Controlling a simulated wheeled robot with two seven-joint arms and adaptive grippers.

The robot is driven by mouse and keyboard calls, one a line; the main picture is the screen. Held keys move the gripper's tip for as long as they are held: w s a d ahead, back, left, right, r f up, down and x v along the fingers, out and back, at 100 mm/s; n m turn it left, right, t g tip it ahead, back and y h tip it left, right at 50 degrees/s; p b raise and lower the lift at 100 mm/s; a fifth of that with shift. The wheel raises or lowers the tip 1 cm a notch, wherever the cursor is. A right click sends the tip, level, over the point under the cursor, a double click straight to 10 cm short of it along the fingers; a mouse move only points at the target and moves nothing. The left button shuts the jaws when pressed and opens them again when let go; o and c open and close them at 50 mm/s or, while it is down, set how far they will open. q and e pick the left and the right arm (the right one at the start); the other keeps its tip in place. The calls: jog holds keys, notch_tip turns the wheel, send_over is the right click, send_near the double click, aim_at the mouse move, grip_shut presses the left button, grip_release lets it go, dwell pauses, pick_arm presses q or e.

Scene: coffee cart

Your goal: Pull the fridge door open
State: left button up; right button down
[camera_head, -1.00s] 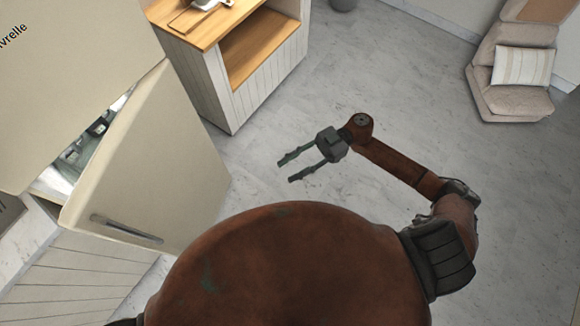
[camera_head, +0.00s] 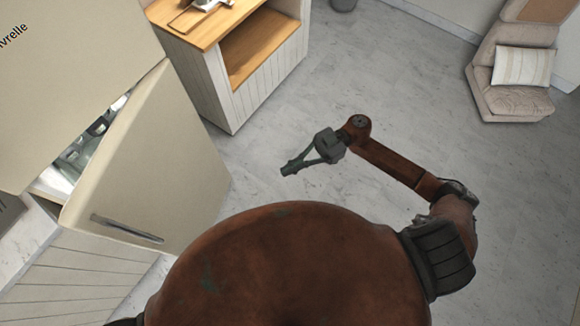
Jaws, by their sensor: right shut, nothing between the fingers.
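Through the gap, part of the fridge inside (camera_head: 90,135) shows, with some items too small to tell. My right gripper (camera_head: 286,171) is shut and empty over the floor, to the right of the door and apart from it. My left gripper is not in view.
A white cabinet with a wooden top (camera_head: 225,60) stands behind the door. A white panelled unit (camera_head: 75,275) is at the lower left. A beige chair with a striped cushion (camera_head: 522,66) is at the far right. The grey floor (camera_head: 390,110) between is clear.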

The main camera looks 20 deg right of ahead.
jog(key=c, duration=2.7)
grip_release()
jog(key=o, duration=0.9)
jog(key=shift+c, duration=0.2)
jog(key=shift+d, duration=0.1)
jog(key=v, duration=1.1)
jog(key=shift+d, duration=0.4)
jog(key=shift+w, duration=0.15)
